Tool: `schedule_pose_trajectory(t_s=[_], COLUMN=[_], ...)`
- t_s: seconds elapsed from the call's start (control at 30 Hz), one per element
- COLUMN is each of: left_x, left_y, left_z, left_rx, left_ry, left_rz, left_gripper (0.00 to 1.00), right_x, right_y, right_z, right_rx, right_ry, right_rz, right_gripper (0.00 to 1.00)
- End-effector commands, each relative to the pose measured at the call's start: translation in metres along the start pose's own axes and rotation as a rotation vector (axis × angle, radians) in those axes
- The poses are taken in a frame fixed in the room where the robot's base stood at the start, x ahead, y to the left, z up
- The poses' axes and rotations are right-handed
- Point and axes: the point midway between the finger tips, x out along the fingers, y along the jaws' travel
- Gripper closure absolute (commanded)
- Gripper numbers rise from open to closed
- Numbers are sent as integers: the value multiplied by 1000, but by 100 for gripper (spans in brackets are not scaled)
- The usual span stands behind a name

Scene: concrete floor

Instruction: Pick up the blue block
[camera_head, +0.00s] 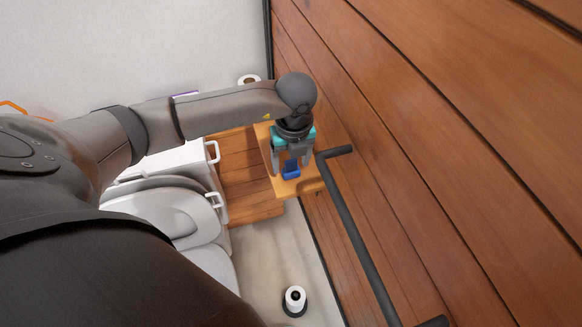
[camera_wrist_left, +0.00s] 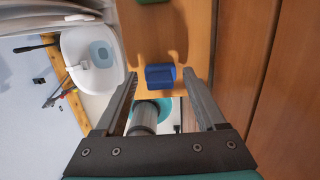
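The blue block (camera_head: 291,171) sits on a small wooden surface (camera_head: 300,188) beside the plank wall. It shows in the left wrist view (camera_wrist_left: 160,77) just past and between the two fingertips. My left gripper (camera_head: 291,164) reaches down over the surface with its fingers open, one on each side of the block in the picture. The wrist view shows both fingers (camera_wrist_left: 161,75) apart with nothing held between them. I cannot tell the exact height gap between fingertips and block. My right gripper is in neither view.
A dark rail (camera_head: 355,230) runs along the plank wall (camera_head: 450,130) just right of the gripper. A white toilet (camera_head: 165,212) stands to the left. A green object (camera_wrist_left: 150,2) lies beyond the block.

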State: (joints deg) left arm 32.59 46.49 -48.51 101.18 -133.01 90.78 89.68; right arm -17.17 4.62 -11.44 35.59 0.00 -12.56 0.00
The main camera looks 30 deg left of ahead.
Motion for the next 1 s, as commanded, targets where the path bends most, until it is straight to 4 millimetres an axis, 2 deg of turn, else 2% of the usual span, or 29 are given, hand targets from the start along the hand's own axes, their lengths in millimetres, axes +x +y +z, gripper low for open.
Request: schedule_pose_trajectory(t_s=[0.07, 0.63, 1.0], left_x=[0, -1, -1], left_y=[0, 0, 0], left_z=[0, 0, 0], left_rx=[0, 0, -1], left_ry=[0, 0, 0], left_rz=[0, 0, -1], left_gripper=[35, 100, 100], right_x=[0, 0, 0], right_y=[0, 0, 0], right_z=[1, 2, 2], right_rx=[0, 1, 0], right_ry=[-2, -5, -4], right_rz=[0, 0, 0], right_gripper=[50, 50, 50])
